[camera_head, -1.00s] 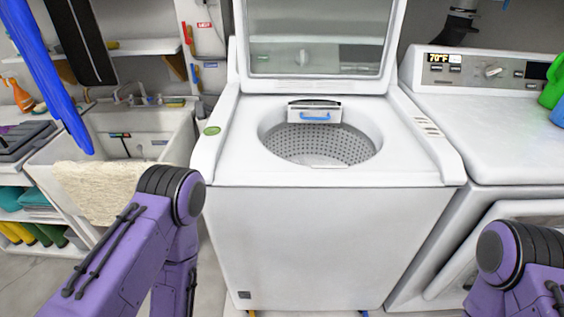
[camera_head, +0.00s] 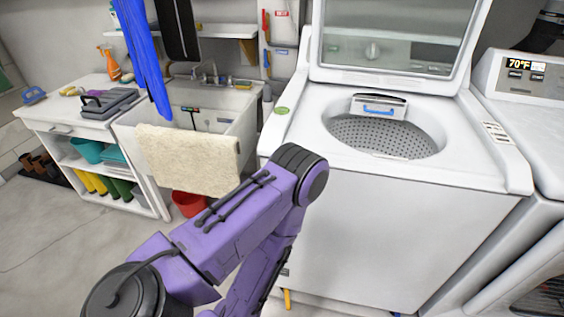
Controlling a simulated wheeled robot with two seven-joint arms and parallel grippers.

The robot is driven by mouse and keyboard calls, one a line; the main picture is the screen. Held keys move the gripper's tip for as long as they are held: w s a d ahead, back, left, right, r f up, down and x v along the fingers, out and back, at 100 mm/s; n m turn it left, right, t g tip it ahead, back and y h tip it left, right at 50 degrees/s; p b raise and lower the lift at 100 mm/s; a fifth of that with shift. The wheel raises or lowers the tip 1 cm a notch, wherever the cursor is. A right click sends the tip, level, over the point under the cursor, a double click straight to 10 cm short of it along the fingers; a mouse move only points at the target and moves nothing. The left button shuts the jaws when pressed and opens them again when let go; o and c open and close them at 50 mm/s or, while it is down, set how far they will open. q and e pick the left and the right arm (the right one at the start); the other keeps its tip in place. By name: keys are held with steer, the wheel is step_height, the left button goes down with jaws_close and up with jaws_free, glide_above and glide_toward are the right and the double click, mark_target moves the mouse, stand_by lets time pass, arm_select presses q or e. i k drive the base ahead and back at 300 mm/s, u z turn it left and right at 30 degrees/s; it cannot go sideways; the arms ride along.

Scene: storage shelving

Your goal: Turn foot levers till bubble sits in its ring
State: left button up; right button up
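The white top-load washer (camera_head: 390,215) stands right of centre with its lid open. A small round green disc, apparently the bubble level (camera_head: 282,111), lies on the left of its top rim. The bubble and ring are too small to make out. A yellow foot lever (camera_head: 287,299) shows low under the washer's front left corner, beside my arm. Any other lever is not clear at the bottom edge. My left arm rises in front of the washer's left side and bends down out of the picture, so its gripper is not in view. My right gripper is not in view.
A sink (camera_head: 190,112) with a cream towel (camera_head: 187,160) over its front stands left of the washer. A red bucket (camera_head: 187,204) is below it. A shelved counter (camera_head: 62,118) is farther left. A dryer (camera_head: 540,125) stands close on the right. Floor (camera_head: 60,250) at left is clear.

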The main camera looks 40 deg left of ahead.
mark_target(286, 291)
steer(key=k, duration=0.65)
steer(key=u, duration=1)
